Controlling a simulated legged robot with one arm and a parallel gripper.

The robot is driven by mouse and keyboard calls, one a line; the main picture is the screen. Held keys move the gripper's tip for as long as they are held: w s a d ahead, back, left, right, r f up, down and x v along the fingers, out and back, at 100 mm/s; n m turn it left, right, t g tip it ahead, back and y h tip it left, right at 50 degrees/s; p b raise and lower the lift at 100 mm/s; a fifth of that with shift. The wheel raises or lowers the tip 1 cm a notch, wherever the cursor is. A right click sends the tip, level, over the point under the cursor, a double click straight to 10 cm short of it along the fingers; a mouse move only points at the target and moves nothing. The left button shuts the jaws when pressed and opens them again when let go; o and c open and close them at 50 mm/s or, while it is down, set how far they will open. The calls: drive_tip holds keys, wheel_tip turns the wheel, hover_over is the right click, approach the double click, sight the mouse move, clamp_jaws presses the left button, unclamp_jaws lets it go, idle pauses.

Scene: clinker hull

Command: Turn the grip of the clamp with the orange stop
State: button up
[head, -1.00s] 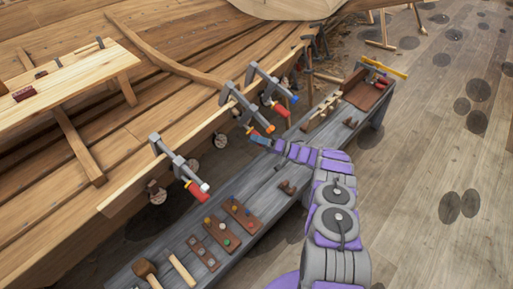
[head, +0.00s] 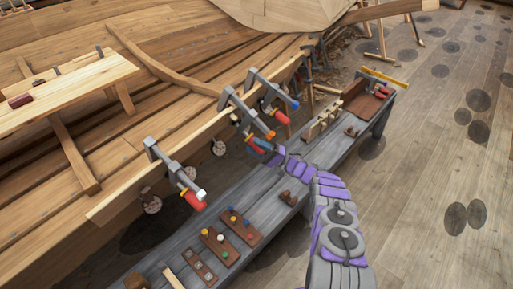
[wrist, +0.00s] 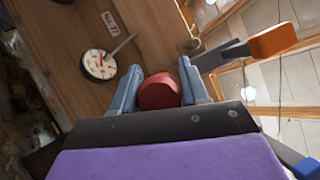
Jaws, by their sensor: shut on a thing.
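The clamp with the orange stop (head: 242,110) is the middle of three grey clamps on the hull's plank edge. Its orange stop (head: 270,134) is at the bar end and also shows in the wrist view (wrist: 272,40). My gripper (head: 260,147) is at its lower end. In the wrist view, the blue-grey fingers of my gripper (wrist: 158,92) are shut on the red grip (wrist: 159,91), one finger on each side. In the head view my gripper partly hides that grip.
A clamp with a white stop (head: 200,194) hangs to the left, one with a blue stop (head: 295,104) close to the right. A grey bench (head: 190,222) with tool blocks runs below my arm. The plank floor at right (head: 420,200) is clear.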

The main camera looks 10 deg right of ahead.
drive_tip(key=shift+f, duration=0.3)
drive_tip(key=o, duration=0.9)
drive_tip(key=shift+o, duration=0.3)
drive_tip(key=shift+r, duration=0.1)
drive_tip(key=shift+a, duration=0.1)
